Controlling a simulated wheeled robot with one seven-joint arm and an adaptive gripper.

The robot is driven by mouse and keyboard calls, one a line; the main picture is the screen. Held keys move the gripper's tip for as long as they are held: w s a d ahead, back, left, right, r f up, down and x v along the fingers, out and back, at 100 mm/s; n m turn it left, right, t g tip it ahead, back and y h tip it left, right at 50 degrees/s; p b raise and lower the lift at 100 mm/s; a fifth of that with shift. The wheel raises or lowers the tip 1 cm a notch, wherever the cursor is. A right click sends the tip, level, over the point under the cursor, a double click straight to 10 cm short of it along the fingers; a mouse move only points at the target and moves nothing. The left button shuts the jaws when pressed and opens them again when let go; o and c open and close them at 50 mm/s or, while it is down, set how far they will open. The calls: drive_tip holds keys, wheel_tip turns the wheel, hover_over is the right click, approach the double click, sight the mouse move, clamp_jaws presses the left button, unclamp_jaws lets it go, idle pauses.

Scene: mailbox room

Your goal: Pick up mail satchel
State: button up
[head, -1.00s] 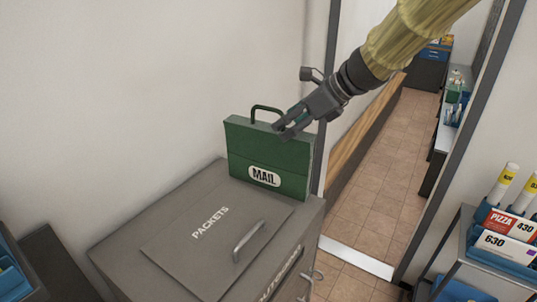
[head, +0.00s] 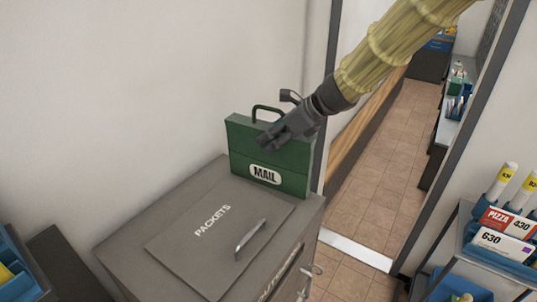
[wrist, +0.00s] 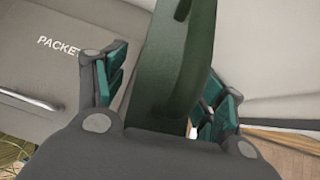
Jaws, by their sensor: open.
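The mail satchel (head: 243,143) is a green case with a white MAIL label and a green handle on top. It stands upright on the back of the grey packets box. My gripper (head: 268,143) is in front of the satchel's upper right part in the head view and hides some of it. In the wrist view the satchel's narrow green top (wrist: 172,70) runs between the two open fingers of my gripper (wrist: 160,90), which have teal pads. The right finger is close to the satchel's side; I cannot tell whether it touches.
The grey packets box (head: 165,240) has a lid with a metal handle (head: 250,238). A white wall is behind the satchel. A door frame (head: 325,110) stands just right of it. A rack with blue trays (head: 498,247) is at the lower right.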

drive_tip(key=shift+w+f, duration=0.15)
drive_tip(key=shift+w, duration=0.05)
drive_tip(key=shift+s, duration=0.1)
clamp_jaws()
